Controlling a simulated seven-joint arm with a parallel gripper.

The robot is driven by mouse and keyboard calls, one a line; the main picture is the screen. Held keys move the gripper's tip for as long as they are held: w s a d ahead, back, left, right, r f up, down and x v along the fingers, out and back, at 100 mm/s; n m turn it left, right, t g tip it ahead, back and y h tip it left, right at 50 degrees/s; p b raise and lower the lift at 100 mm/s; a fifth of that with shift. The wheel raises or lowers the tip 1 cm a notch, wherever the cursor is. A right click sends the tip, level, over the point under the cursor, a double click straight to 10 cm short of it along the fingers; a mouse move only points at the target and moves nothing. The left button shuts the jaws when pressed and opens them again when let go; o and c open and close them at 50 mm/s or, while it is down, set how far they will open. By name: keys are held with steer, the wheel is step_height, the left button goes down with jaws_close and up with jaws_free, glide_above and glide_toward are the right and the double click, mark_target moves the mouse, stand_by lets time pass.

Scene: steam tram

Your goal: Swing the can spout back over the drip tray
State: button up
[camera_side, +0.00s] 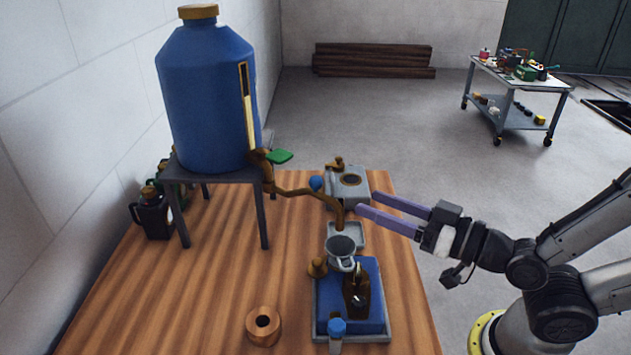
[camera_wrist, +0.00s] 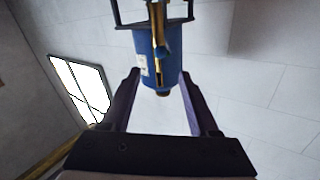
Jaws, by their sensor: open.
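The big blue can (camera_side: 207,105) with a brass cap stands on a dark stand at the left. Its brown spout (camera_side: 298,192) curves right from a green-handled tap (camera_side: 279,157) and bends down at its tip. A blue knob (camera_side: 316,183) is beside the spout. In the side view the tip overlaps a small grey tray (camera_side: 359,231), which looks like the drip tray; I cannot tell if it is directly above. My gripper (camera_side: 367,202) is open and empty, its purple fingers pointing left, right of the spout. The can (camera_wrist: 145,42) appears upside down between the fingers (camera_wrist: 159,76) in the wrist view.
A grey cup (camera_side: 341,246) stands in front of the small tray. Nearer are a blue-topped tray (camera_side: 330,305) with a dark bottle, a blue-capped jar (camera_side: 336,335) and a wooden ring (camera_side: 263,326). A grey box (camera_side: 349,190) stands behind.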

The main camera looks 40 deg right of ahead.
mark_target(316, 183)
steer(key=w, duration=0.4)
steer(key=w+a, duration=0.1)
steer(key=w, duration=0.3)
steer(key=w+a, duration=0.1)
steer(key=w, duration=0.3)
steer(key=shift+w+a+f, duration=0.1)
steer(key=shift+w+a, duration=0.05)
steer(key=shift+a, duration=0.1)
jaws_close()
stand_by(1.1)
